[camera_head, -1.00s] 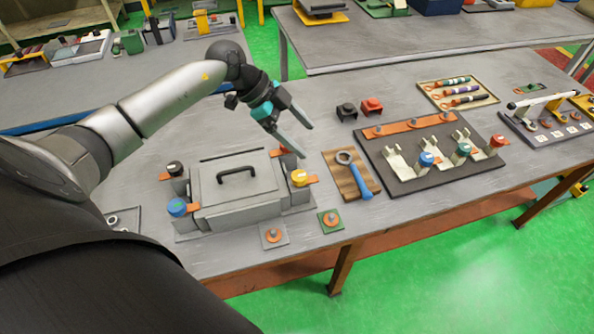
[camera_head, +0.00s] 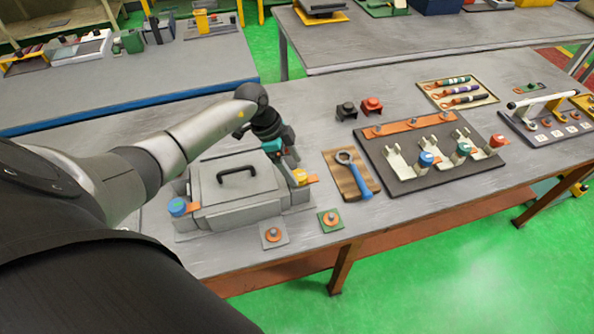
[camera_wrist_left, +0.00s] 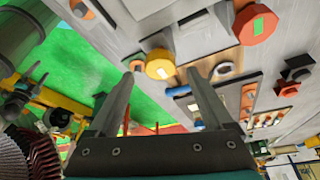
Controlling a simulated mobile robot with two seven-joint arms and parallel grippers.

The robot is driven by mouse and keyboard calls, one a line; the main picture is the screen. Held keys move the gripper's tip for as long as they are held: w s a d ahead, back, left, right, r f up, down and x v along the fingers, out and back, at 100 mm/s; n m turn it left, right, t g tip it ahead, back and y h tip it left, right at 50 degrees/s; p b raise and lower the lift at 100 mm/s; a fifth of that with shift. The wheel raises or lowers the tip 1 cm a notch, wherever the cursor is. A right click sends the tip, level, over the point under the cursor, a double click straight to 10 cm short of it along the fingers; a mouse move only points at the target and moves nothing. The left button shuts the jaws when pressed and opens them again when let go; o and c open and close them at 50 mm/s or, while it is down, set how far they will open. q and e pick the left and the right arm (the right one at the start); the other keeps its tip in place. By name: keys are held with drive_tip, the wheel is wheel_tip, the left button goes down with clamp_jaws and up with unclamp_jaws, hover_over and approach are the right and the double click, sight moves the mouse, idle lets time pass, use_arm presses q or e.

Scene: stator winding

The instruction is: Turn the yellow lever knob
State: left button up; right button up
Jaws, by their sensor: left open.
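The yellow lever knob (camera_head: 300,177) sits at the right front corner of the grey box (camera_head: 238,186), with an orange tab beside it. My left gripper (camera_head: 292,170) is open and points down close to this knob. In the left wrist view the yellow knob (camera_wrist_left: 160,65) shows between and just beyond the two spread fingertips (camera_wrist_left: 163,75). I cannot tell whether a finger touches it. The wrist view also shows an orange-red knob (camera_wrist_left: 256,24) on the box. My right gripper is not in view.
A blue knob (camera_head: 179,207) stands at the box's left corner. A wrench (camera_head: 356,176) lies on a wooden board to the right. Two small pads (camera_head: 273,235) (camera_head: 331,220) lie near the front edge. A dark board (camera_head: 400,182) with colored knobs is further right.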

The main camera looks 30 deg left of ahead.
sight(305, 178)
use_arm(q)
drive_tip(key=shift+x, duration=1.3)
drive_tip(key=shift+c, duration=0.2)
clamp_jaws()
